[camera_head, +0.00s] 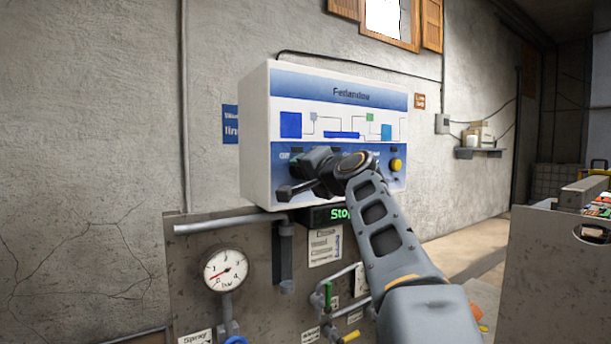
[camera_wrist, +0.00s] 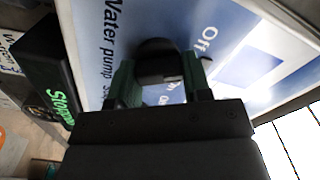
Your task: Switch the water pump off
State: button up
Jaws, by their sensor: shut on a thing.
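The white and blue control panel (camera_head: 345,95) hangs on the wall in the head view. My gripper (camera_head: 305,168) is at its lower left part and hides the switches behind it. In the wrist view, a dark rounded knob (camera_wrist: 158,58) sits between the two fingers of my gripper (camera_wrist: 160,82), which are shut on it. The words "Water pump" are printed to the left of the knob and "Off" to its upper right. I cannot tell which way the knob points. A black display (camera_wrist: 52,85) beside the panel shows green text starting "Stop"; it also shows in the head view (camera_head: 325,214).
A yellow round button (camera_head: 396,165) is on the panel's right. Below are a pressure gauge (camera_head: 226,270), a grey pipe (camera_head: 228,225) and small valves with labels. A grey bin-like unit (camera_head: 545,280) stands at the right. A wall shelf (camera_head: 480,151) holds boxes.

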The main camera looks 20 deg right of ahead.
dwell(0.5)
jog(key=o, duration=0.9)
jog(key=s+b, duration=0.1)
jog(key=s, duration=0.3)
jog(key=s+d+b, duration=0.1)
jog(key=s, duration=0.4)
jog(key=s+b, duration=0.2)
jog(key=s, duration=0.2)
jog(key=shift+s+d, duration=0.25)
jog(key=shift+s, duration=0.1)
jog(key=s, duration=0.3)
jog(key=s+b, duration=0.1)
jog(key=s, duration=0.2)
jog(key=s+d+b, duration=0.1)
jog(key=s, duration=0.2)
